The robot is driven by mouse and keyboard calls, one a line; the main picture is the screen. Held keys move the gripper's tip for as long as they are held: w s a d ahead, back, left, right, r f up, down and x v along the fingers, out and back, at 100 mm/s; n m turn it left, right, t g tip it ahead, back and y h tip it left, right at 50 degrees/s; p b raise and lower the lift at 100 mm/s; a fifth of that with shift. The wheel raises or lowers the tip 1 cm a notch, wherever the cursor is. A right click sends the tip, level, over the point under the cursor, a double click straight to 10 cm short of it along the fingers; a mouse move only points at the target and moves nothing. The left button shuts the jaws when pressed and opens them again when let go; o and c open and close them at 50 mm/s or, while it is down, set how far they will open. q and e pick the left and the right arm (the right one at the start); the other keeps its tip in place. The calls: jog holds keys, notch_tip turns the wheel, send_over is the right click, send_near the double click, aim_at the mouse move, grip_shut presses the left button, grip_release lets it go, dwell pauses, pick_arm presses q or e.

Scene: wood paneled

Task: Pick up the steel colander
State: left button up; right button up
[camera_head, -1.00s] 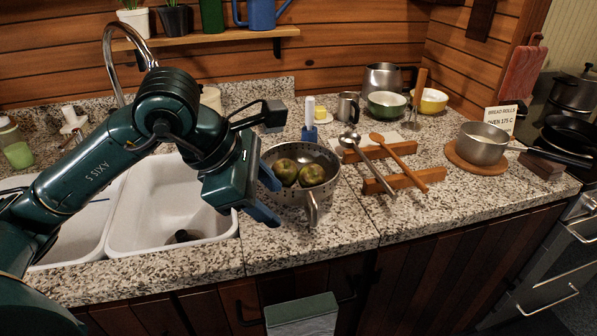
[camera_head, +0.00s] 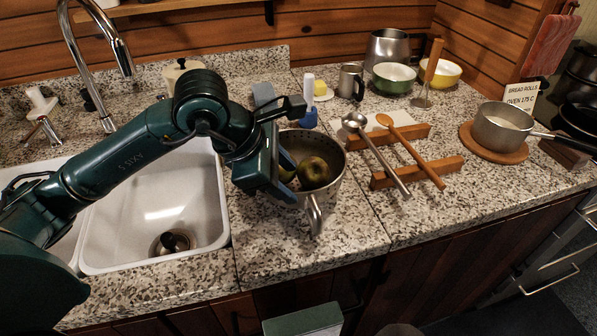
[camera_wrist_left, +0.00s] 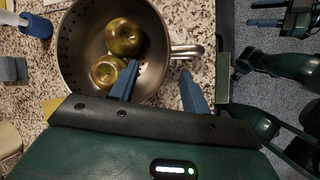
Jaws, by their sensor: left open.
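The steel colander (camera_head: 333,184) stands on the granite counter right of the sink, with two brownish-green apples (camera_head: 314,172) inside. Its handle (camera_head: 314,213) points toward the counter's front edge. My left gripper (camera_head: 287,180) is open over the colander's left side and hides part of its rim. In the left wrist view, the colander (camera_wrist_left: 75,72) and its handle (camera_wrist_left: 186,51) lie just beyond the blue fingertips (camera_wrist_left: 158,70). One finger overlaps the bowl and the other is outside it, near the handle. No contact is clear.
A ladle (camera_head: 378,158) and wooden spoon (camera_head: 410,150) rest on wooden supports right of the colander. A saucepan (camera_head: 499,127) stands farther right. The sink (camera_head: 160,215) is left. The counter in front is clear.

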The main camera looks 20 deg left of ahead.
aim_at(302, 193)
pick_arm(q)
jog(key=p+x, duration=0.1)
jog(key=x, duration=0.5)
jog(key=shift+d+f, duration=0.1)
jog(key=shift+f, duration=0.2)
grip_shut()
jog(key=shift+r, duration=0.1)
